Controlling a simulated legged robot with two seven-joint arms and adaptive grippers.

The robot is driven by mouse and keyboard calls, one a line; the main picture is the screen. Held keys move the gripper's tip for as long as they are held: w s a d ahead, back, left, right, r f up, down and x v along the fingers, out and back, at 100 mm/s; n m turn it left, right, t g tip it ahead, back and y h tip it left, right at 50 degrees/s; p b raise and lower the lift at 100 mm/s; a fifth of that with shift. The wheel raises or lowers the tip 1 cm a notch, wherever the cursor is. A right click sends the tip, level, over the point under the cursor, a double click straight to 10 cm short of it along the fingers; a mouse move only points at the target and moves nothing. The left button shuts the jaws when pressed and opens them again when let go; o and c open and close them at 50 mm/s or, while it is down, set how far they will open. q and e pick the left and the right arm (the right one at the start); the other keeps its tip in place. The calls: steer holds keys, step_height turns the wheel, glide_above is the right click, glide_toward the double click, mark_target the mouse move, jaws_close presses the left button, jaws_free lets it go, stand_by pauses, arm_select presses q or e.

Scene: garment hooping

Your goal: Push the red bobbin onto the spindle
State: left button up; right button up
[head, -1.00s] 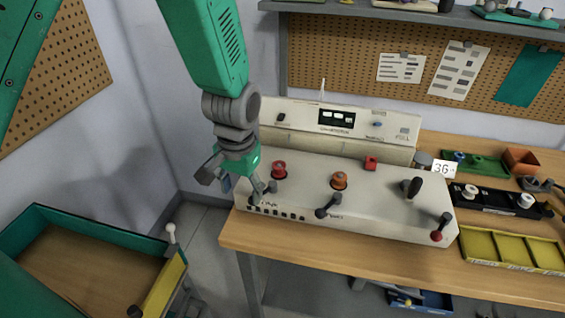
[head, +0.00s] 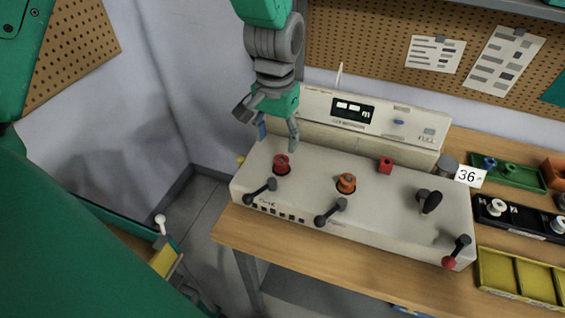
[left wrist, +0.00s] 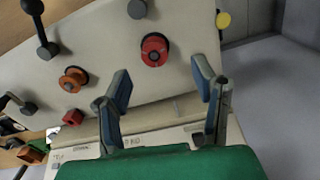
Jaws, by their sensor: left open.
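My left gripper (head: 271,134) is open and empty, above and slightly behind the bobbin in the head view. Its two blue-padded fingers (left wrist: 163,82) stand wide apart in the left wrist view. An orange bobbin (head: 346,183) sits on the machine to the right of the red one. My right gripper is not in view.
Black levers (head: 330,212) stand along the machine's front. A small red block (head: 385,165) and a black knob (head: 430,201) are on its top. A yellow tray (head: 517,276), black rack (head: 525,221) and green tray (head: 515,174) lie on the table at right.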

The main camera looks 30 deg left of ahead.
mark_target(281, 159)
arm_select(q)
steer(key=shift+w+f, duration=0.2)
steer(key=shift+f, duration=0.9)
steer(key=shift+w+d+f+b, duration=0.1)
steer(key=shift+d+f+b, duration=0.1)
steer(key=shift+f, duration=1.15)
steer(key=shift+d+f+b, duration=0.1)
steer(key=shift+d+f, duration=0.1)
steer(key=shift+f, duration=1.1)
steer(key=shift+c, duration=0.8)
steer(key=c, duration=0.8)
steer(key=shift+r, duration=0.1)
step_height(281, 159, up, 9)
steer(key=shift+r+p, duration=0.2)
steer(key=shift+p, duration=0.3)
steer(key=shift+f+b, duration=1.25)
steer(key=shift+f, duration=2)
